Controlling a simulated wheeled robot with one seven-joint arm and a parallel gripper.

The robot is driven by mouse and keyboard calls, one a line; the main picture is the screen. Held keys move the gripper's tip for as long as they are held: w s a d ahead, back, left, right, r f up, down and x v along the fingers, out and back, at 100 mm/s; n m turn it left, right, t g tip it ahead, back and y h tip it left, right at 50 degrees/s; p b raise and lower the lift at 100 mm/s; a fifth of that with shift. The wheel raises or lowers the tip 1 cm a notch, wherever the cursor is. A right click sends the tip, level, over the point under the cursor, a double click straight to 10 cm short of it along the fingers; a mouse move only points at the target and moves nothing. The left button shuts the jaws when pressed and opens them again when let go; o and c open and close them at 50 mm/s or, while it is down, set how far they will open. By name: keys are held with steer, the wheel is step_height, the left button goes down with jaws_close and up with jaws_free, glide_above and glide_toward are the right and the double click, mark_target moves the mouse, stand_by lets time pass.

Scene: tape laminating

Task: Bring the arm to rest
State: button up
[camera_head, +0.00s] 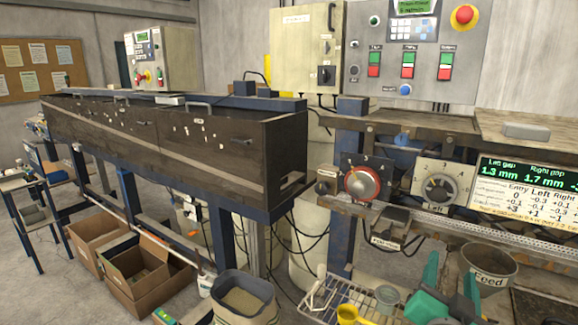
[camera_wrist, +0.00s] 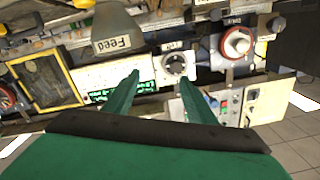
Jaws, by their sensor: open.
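My gripper (camera_head: 452,277) shows at the bottom right in the head view, with green fingers, in front of the machine and to the left of the Feed cup (camera_head: 488,262). In the wrist view, which looks upside down, the two green fingers of my gripper (camera_wrist: 159,78) are spread apart with nothing between them. Beyond the fingers is the white-scaled dial (camera_wrist: 174,65). The red dial (camera_wrist: 237,44) is to its right, and the Feed cup (camera_wrist: 117,30) is at the upper left. My gripper appears apart from all of these.
The gap display (camera_head: 525,185) faces forward at the right. A wire rack (camera_head: 350,297) with a yellow cup (camera_head: 347,314) lies low, left of my gripper. A long dark-panelled machine (camera_head: 180,140) stands left, with cardboard boxes (camera_head: 137,275) below. A grain-filled bin (camera_head: 243,300) is on the floor.

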steer(key=s+a+f+n+y, duration=0.25)
steer(key=a+f, duration=0.35)
steer(key=f, duration=0.4)
steer(key=s+a+f+n+y, duration=0.1)
steer(key=s+a+f+n, duration=0.1)
steer(key=s+a+f, duration=0.5)
steer(key=a+f+n+y, duration=0.15)
steer(key=a+f, duration=0.25)
steer(key=f, duration=0.8)
steer(key=s+a+f+n+y, duration=0.2)
steer(key=s+a, duration=0.5)
steer(key=s, duration=0.5)
steer(key=s+a+f+n+y, duration=0.2)
steer(key=s+a+f, duration=0.3)
steer(key=s, duration=0.8)
steer(key=shift+s+a, duration=0.25)
steer(key=shift+a, duration=0.8)
